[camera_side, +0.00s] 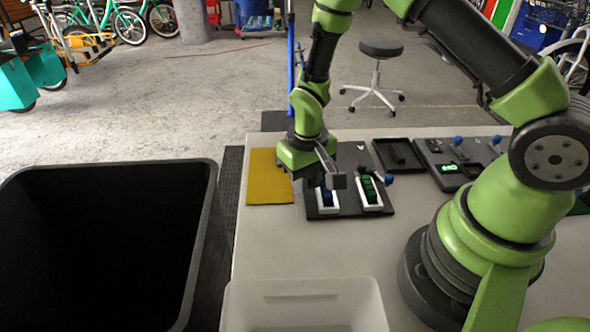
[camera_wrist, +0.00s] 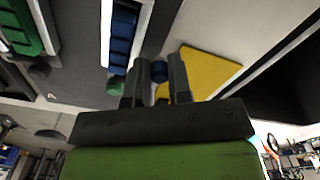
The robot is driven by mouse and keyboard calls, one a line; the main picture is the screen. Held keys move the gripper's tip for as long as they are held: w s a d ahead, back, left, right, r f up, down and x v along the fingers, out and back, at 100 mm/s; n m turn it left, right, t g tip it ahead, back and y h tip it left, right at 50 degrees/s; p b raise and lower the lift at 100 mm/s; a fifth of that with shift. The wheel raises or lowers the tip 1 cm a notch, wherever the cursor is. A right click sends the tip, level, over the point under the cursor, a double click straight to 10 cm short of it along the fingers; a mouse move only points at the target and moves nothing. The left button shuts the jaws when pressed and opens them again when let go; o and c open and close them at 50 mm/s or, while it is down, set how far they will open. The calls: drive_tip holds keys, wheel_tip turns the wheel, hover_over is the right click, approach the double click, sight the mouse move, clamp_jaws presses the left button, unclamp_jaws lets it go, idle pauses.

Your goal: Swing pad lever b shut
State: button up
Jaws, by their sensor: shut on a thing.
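A dark board (camera_side: 350,213) on the table carries two white pad holders. One holder (camera_side: 328,209) has blue pads, and the other (camera_side: 371,208) has green pads. My gripper (camera_side: 334,182) is low over the blue-pad holder, hiding part of it. The rest of that lever is hidden by the fingers. A second blue lever knob (camera_side: 388,179) stands right of the green pads. I cannot read any letter on the levers.
A yellow plate (camera_side: 268,178) lies just left of the board. A black tray (camera_side: 398,155) and a grey panel with blue knobs (camera_side: 457,160) are to the right. A white bin (camera_side: 305,310) stands in front, and a large black bin (camera_side: 205,225) is beside the table.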

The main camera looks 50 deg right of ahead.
drive_tip(key=o, duration=0.7)
drive_tip(key=shift+s+d+f, duration=0.1)
drive_tip(key=shift+s+d, duration=0.05)
drive_tip(key=shift+s, duration=0.15)
drive_tip(key=shift+w+r, duration=0.2)
drive_tip(key=shift+r, duration=3.65)
drive_tip(key=shift+r, duration=0.3)
drive_tip(key=s+r+t, duration=0.2)
drive_tip(key=s+r, duration=0.3)
drive_tip(key=r, duration=0.1)
drive_tip(key=s+a+r+t+y, duration=0.1)
drive_tip(key=s+r+t, duration=0.1)
drive_tip(key=s+r, duration=0.3)
drive_tip(key=s+r+m+t+y, duration=0.1)
drive_tip(key=s+r+t, duration=0.2)
drive_tip(key=r, duration=0.6)
drive_tip(key=shift+s+a+r, duration=0.1)
drive_tip(key=shift+s+a, duration=0.1)
drive_tip(key=shift+s, duration=0.3)
drive_tip(key=shift+s+a, duration=0.2)
drive_tip(key=shift+s, duration=0.3)
